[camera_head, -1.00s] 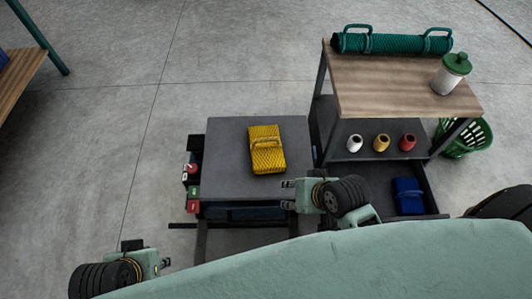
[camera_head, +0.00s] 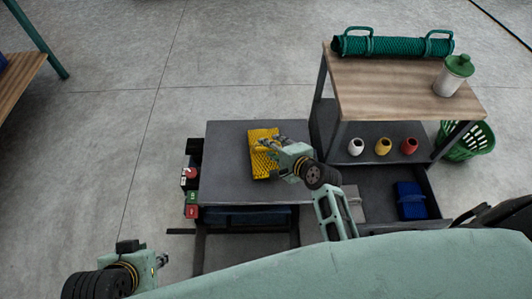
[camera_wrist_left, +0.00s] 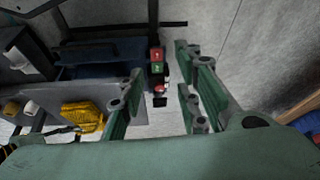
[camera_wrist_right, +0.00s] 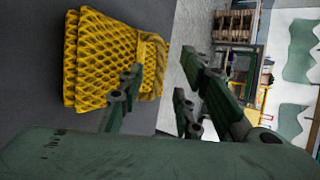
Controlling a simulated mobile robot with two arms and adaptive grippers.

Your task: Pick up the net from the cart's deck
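The yellow folded net (camera_head: 262,160) lies on the cart's grey deck (camera_head: 228,150) in the head view. It also shows large in the right wrist view (camera_wrist_right: 105,60) and small in the left wrist view (camera_wrist_left: 83,116). My right gripper (camera_head: 268,145) is over the net in the head view and hides part of it. In the right wrist view my right gripper (camera_wrist_right: 160,95) is open, with one finger overlapping the net and the other to its right; contact cannot be told. My left gripper (camera_wrist_left: 158,95) is open and empty, left of the cart near the floor in the head view.
A wooden-topped bench (camera_head: 390,85) stands right of the cart, bearing a green net roll (camera_head: 392,46) and a lidded jar (camera_head: 453,75). White, yellow and red pots (camera_head: 383,146) stand on its lower shelf. Buttons (camera_head: 191,193) sit on the cart's left side.

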